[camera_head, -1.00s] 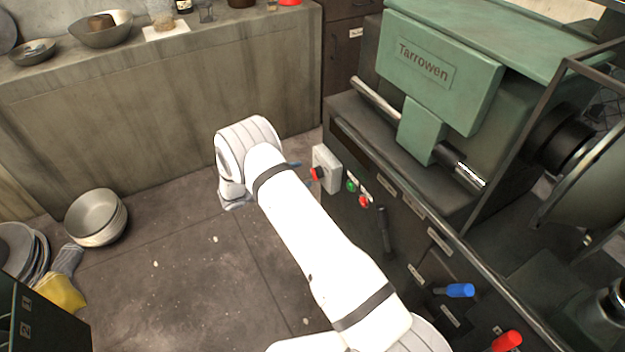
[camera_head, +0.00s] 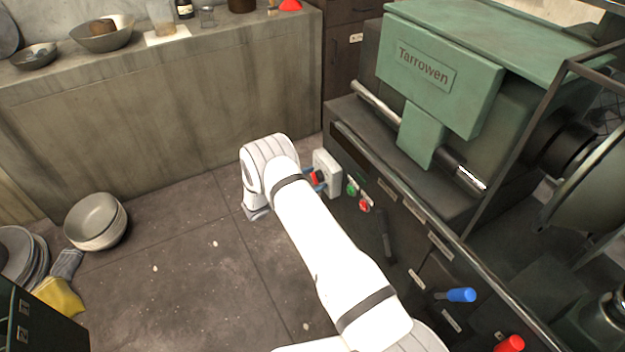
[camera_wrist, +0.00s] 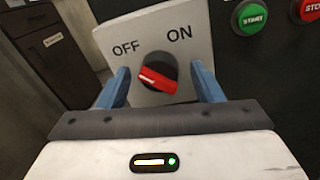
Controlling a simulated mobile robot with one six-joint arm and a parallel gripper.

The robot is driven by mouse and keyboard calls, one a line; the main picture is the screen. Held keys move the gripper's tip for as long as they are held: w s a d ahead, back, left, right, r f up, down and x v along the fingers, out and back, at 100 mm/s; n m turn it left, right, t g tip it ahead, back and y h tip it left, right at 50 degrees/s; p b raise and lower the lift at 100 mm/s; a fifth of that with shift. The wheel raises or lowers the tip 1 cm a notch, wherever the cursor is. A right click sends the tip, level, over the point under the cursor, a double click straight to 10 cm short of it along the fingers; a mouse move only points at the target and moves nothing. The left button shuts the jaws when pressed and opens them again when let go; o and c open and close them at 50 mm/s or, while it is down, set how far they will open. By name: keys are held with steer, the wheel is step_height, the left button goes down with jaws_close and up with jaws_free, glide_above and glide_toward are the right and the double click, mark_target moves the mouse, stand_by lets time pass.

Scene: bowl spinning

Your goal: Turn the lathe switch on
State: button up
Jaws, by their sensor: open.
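The lathe switch is a light grey box (camera_head: 328,170) on the front of the green lathe (camera_head: 440,65). In the wrist view its plate (camera_wrist: 205,45) reads OFF at left and ON at right. Its red knob (camera_wrist: 157,79) sits on a black round base, with its bar slanting from upper left to lower right. My gripper (camera_wrist: 160,75) is open, its blue fingers on either side of the knob with gaps between. In the head view my gripper (camera_head: 312,179) is at the switch, partly hidden by my arm.
A green START button (camera_wrist: 250,17) and a red STOP button (camera_wrist: 309,10) are right of the switch. Blue (camera_head: 461,295) and red (camera_head: 510,344) lever handles stick out lower on the lathe front. A counter (camera_head: 160,110) stands behind.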

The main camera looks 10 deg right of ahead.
steer(key=c, duration=0.9)
steer(key=shift+f, duration=0.1)
steer(key=shift+c, duration=0.2)
steer(key=shift+f+m+b, duration=0.1)
steer(key=shift+m+b, duration=0.2)
steer(key=shift+b, duration=0.15)
steer(key=m+b, duration=1.2)
steer(key=b, duration=0.1)
steer(key=m+g+h+b, duration=0.1)
steer(key=m+b, duration=0.5)
steer(key=b, duration=0.1)
steer(key=shift+a+f, duration=0.1)
steer(key=shift+f, duration=0.15)
steer(key=shift+r+b, duration=0.1)
steer(key=shift+b, duration=0.3)
steer(key=o, duration=0.9)
